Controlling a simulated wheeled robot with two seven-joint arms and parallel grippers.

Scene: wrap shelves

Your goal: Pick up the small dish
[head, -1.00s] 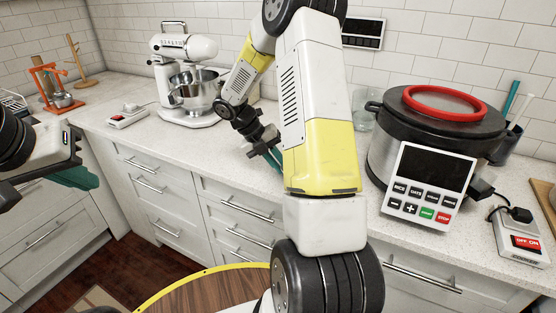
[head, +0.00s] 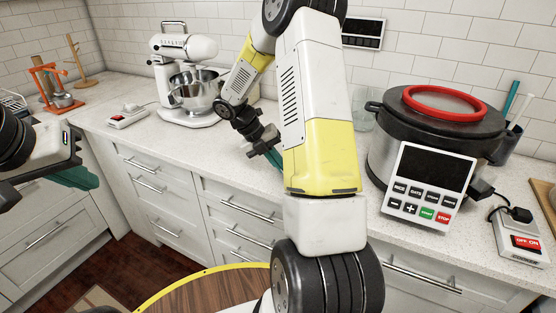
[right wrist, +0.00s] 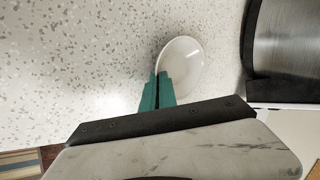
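The small dish (right wrist: 184,64) is a white, shallow round bowl in the right wrist view. My right gripper (right wrist: 158,82) has its two green fingers close together at the dish's left rim, one inside and one outside, so it looks shut on the rim. In the head view my right gripper (head: 265,150) is low over the counter, and my own forearm hides the dish. I cannot tell whether the dish touches the counter. My left gripper (head: 78,178) is at the left, away from the dish, seen side-on with its opening unclear.
A cooker with a red ring (head: 435,140) stands right of my right arm. A clear glass (head: 362,107) is behind the arm. A white stand mixer (head: 186,75) stands to the left, with a power switch box (head: 128,117) beside it. The counter between is mostly bare.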

